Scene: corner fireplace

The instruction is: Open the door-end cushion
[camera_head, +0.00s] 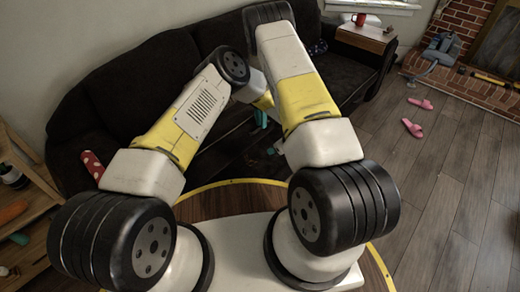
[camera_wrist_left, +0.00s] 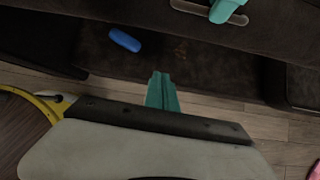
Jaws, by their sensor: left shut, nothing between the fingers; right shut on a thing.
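The dark sofa (camera_head: 140,85) runs along the wall behind my two arms, which hide much of its seat in the head view. In the left wrist view, a dark cushion panel (camera_wrist_left: 275,35) at the top has a pale-rimmed handle slot (camera_wrist_left: 190,7). My right gripper (camera_wrist_left: 225,12) has its teal fingers shut at that slot, on the cushion's handle. My left gripper (camera_wrist_left: 162,78) is shut and empty, apart from the panel, below the slot in the picture. I cannot tell how far the cushion is raised.
A blue object (camera_wrist_left: 125,40) lies on the dark surface near the panel. Pink slippers (camera_head: 413,128) lie on the wooden floor (camera_head: 450,185) at right. A side table (camera_head: 365,38) holds a red mug (camera_head: 359,19). A wooden shelf (camera_head: 30,210) stands at left.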

